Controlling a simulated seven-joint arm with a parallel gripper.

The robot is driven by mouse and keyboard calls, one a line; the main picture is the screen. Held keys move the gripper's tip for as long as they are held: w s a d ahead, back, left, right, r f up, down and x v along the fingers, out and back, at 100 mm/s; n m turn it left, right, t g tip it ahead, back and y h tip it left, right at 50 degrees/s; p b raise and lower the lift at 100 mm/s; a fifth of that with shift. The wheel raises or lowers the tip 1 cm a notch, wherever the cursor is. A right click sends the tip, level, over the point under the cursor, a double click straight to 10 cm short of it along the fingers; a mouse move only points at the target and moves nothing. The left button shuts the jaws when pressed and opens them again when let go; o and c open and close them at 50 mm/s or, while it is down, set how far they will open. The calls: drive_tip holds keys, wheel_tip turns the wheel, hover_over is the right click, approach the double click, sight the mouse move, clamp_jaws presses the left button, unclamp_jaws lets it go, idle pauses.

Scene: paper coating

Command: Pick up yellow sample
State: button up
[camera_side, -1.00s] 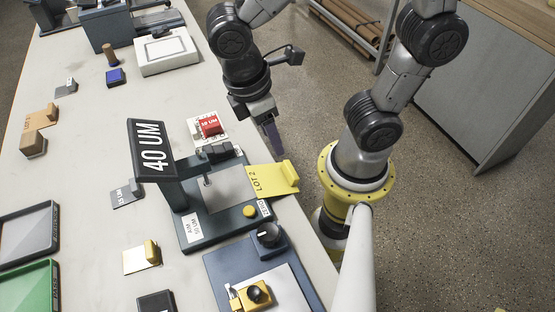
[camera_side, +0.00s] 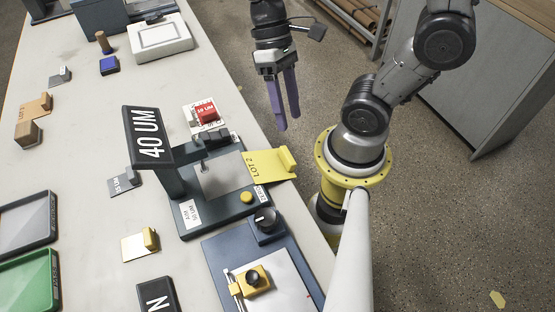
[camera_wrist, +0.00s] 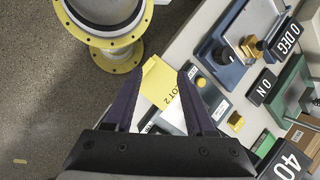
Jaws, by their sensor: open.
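The yellow sample (camera_side: 268,167), a flat card marked LOT 2 with a raised tab (camera_side: 287,160) at its right end, lies partly on the gauge with the 40 UM display (camera_side: 149,137) and juts past the table edge. My gripper (camera_side: 288,122) is open and empty, with its purple fingers pointing down, above and behind the sample in the side view, beyond the table edge. In the wrist view the sample (camera_wrist: 158,84) shows between and beyond the fingertips, apart from them.
A red 10 UM block (camera_side: 207,112) sits behind the gauge. A blue device with a black knob (camera_side: 265,220) stands in front. A smaller pale yellow piece (camera_side: 140,245) lies left on the table. My yellow-ringed base stands right of the sample.

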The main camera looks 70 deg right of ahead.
drive_tip(key=d+m+t+y, duration=0.2)
drive_tip(key=d+m+t, duration=0.1)
drive_tip(key=d+m, duration=0.35)
hover_over(288, 154)
drive_tip(key=d, duration=0.3)
wheel_tip(288, 154, down, 7)
drive_tip(key=shift+m, duration=0.35)
drive_tip(key=shift+x, duration=2.85)
drive_tip(key=shift+w+d, duration=0.1)
drive_tip(key=shift+w, duration=0.1)
clamp_jaws()
